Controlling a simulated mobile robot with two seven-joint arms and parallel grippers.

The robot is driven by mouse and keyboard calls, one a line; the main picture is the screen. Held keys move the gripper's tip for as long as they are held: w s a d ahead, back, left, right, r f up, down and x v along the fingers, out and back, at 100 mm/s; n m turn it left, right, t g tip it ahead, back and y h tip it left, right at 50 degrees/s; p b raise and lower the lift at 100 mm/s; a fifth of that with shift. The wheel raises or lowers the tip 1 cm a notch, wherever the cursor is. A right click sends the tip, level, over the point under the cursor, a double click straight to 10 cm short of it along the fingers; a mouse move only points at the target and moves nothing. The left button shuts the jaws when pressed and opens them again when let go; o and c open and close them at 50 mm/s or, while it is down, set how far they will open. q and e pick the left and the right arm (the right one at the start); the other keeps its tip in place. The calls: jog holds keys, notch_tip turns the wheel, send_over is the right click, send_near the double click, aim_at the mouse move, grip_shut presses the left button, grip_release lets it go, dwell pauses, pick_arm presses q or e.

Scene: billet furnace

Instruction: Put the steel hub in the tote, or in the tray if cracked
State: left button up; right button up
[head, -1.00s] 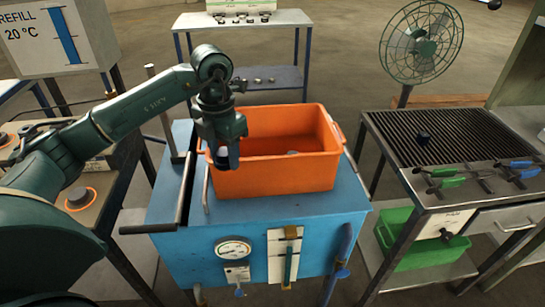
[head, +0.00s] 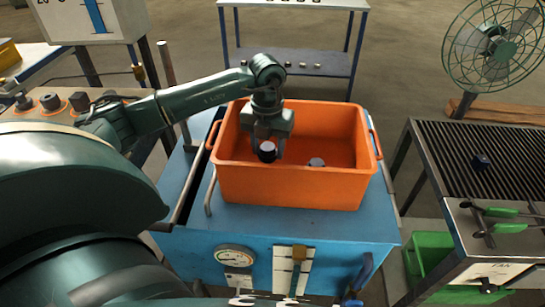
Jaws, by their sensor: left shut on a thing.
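My left gripper (head: 268,148) is shut on the steel hub (head: 267,152), a short dark cylinder with a pale top face. It holds the hub upright over the left part of the orange tote (head: 290,188), at about rim height or a little lower. The hub appears clear of the tote floor. Any crack on it is too small to tell. Another small round piece with a pale top (head: 316,162) lies in the tote, right of the held hub. I cannot identify the tray with certainty. My right gripper is not in view.
The tote stands on a blue cart (head: 225,222) with a gauge (head: 234,255). At right is a slatted bench (head: 430,150) with a dark block (head: 481,161), green-handled tools and a green bin (head: 425,262) below. A fan (head: 492,45) stands behind it. A shelf rack (head: 305,55) is at the back.

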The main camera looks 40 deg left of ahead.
aim_at(268, 157)
pick_arm(q)
notch_tip(268, 157, down, 4)
jog(key=shift+r, duration=0.2)
jog(key=shift+w+f, duration=0.1)
jog(key=shift+f, duration=0.2)
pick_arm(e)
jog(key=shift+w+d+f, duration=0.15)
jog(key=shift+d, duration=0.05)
pick_arm(q)
jog(key=shift+f, duration=0.2)
jog(key=o, duration=1)
jog(key=shift+c, duration=0.2)
jog(key=o, duration=0.4)
jog(key=shift+c, duration=0.2)
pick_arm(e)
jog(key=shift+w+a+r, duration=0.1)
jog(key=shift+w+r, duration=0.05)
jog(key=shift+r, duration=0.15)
